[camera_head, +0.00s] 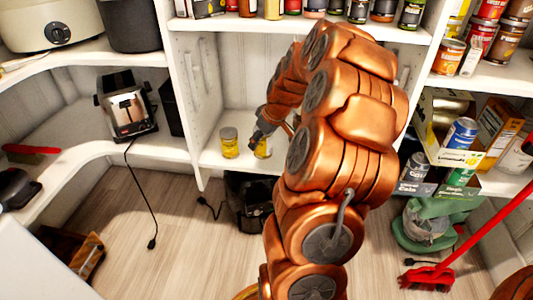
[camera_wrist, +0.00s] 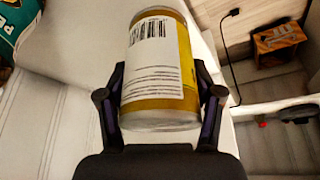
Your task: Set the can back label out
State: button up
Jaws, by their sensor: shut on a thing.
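A gold can (camera_wrist: 160,75) with a white label carrying a barcode and fine print sits between the fingers of my gripper (camera_wrist: 160,105) in the wrist view. The fingers are shut on its two sides, and the barcode side faces the wrist camera. In the head view my gripper (camera_head: 262,138) is at the middle shelf, and the yellow can (camera_head: 263,148) shows partly below it, close to the shelf surface. I cannot tell whether its base touches the shelf. A second yellow can (camera_head: 229,142) stands upright just to the left. My arm hides the shelf to the right.
The white shelf (camera_head: 215,160) has free room around the cans. A toaster (camera_head: 128,108) stands on the left shelf. Jars line the shelf above. A can carton (camera_head: 440,150) and a red broom (camera_head: 430,275) are at right.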

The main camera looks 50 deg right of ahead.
jog(key=w+d, duration=0.1)
jog(key=w+d+f+n+b, duration=0.1)
jog(key=shift+w+d+y+b, duration=0.1)
jog(key=shift+w+y+b, duration=0.2)
jog(key=shift+w, duration=0.1)
jog(key=shift+w+d+f+n+b, duration=0.15)
jog(key=shift+w+d+n+b, duration=0.3)
jog(key=shift+d+n, duration=0.2)
jog(key=shift+f, duration=0.1)
jog(key=shift+f+b, duration=0.7)
jog(key=shift+f, duration=0.85)
jog(key=shift+f, duration=0.3)
jog(key=o, duration=1.7)
jog(key=shift+c, duration=0.2)
